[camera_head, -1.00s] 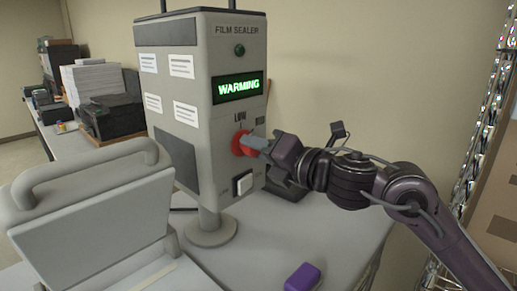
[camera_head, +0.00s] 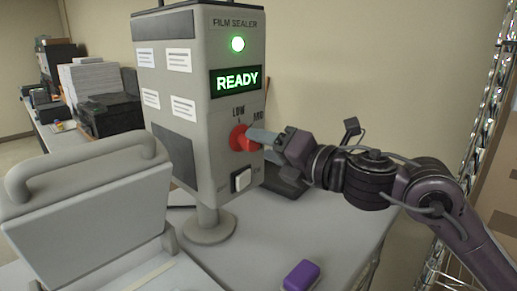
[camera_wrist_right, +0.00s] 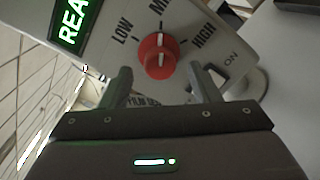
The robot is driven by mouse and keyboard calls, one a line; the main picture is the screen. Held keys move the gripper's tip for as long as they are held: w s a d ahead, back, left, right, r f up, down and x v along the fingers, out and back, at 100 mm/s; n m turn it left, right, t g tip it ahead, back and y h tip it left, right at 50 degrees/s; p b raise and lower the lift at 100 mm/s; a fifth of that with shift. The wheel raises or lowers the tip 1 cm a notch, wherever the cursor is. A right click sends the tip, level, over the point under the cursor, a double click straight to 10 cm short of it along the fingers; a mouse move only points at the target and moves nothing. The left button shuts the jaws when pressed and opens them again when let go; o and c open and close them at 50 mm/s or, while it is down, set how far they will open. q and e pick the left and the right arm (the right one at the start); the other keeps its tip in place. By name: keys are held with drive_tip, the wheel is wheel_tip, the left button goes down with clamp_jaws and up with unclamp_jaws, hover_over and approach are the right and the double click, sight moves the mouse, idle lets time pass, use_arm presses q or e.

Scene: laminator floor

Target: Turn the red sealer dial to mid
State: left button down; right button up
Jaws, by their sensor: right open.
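The red sealer dial (camera_head: 239,138) is on the front of the grey film sealer (camera_head: 202,85), and shows face-on in the right wrist view (camera_wrist_right: 157,55). LOW, MID and HIGH labels surround it. Its pale pointer mark lines up with the MID tick in the wrist view. My right gripper (camera_head: 262,139) is at the dial from the right. In the wrist view its two fingers (camera_wrist_right: 160,75) are apart, with the dial just beyond and between their tips, not clamped. The sealer display (camera_head: 236,80) reads READY and the green lamp (camera_head: 238,44) is lit. My left gripper is out of view.
A white ON switch (camera_head: 241,180) sits below the dial. A grey press with a handle (camera_head: 85,215) stands at the left front. A purple block (camera_head: 302,276) lies on the table's front. Paper stacks (camera_head: 90,80) and a black printer (camera_head: 110,117) are behind left.

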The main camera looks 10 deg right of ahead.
drive_tip(key=b+v, duration=0.2)
drive_tip(key=v, duration=0.3)
drive_tip(key=shift+s, duration=0.1)
idle(0.3)
